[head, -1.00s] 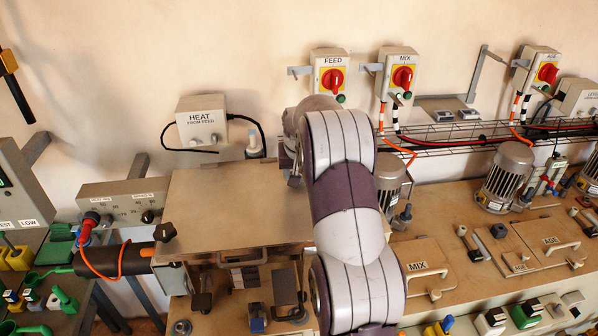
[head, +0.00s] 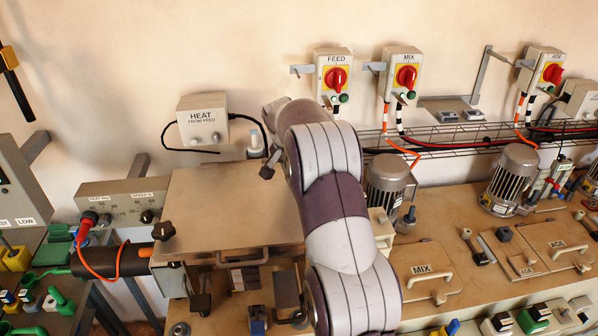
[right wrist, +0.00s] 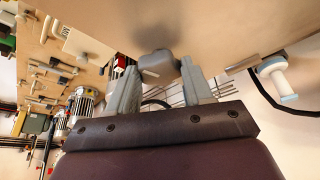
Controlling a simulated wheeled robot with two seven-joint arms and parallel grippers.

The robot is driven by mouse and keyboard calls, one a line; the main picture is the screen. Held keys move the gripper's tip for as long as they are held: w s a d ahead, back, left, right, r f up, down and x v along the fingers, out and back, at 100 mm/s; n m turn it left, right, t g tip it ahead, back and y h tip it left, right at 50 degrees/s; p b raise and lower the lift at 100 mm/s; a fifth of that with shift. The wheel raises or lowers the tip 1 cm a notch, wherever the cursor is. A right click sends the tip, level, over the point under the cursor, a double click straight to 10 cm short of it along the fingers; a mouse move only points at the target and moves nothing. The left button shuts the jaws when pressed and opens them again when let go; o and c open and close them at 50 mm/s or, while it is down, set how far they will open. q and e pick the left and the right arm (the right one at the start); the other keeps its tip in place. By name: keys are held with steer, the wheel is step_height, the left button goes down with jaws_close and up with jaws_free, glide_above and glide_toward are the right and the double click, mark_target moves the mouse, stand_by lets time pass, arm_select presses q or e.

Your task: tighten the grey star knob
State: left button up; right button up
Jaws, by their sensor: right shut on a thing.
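In the right wrist view, the grey star knob (right wrist: 158,66) sits at the edge of a tan panel (right wrist: 190,22). My right gripper (right wrist: 160,78) has a finger on each side of it and is shut on it. In the head view my right arm reaches up and covers the knob. Only a dark grey part of my right gripper (head: 268,170) shows left of the arm, by the right edge of the tan cover plate (head: 215,205). How far the knob is turned cannot be told. My left gripper is not in view.
A white HEAT box (head: 203,122) hangs on the wall, with a white capped fitting (head: 256,146) below right. A black star knob (head: 165,231) stands at the plate's left. A motor (head: 388,180) and wire tray (head: 450,141) lie right of my arm.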

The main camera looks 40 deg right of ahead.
stand_by(0.3)
steer(key=o, duration=1)
steer(key=shift+o, duration=0.2)
steer(key=shift+d, duration=0.1)
steer(key=shift+r, duration=0.1)
steer(key=v, duration=0.4)
steer(key=shift+w+d, duration=0.1)
steer(key=shift+w, duration=0.05)
steer(key=p+v, duration=0.6)
steer(key=v, duration=0.2)
steer(key=shift+r, duration=0.25)
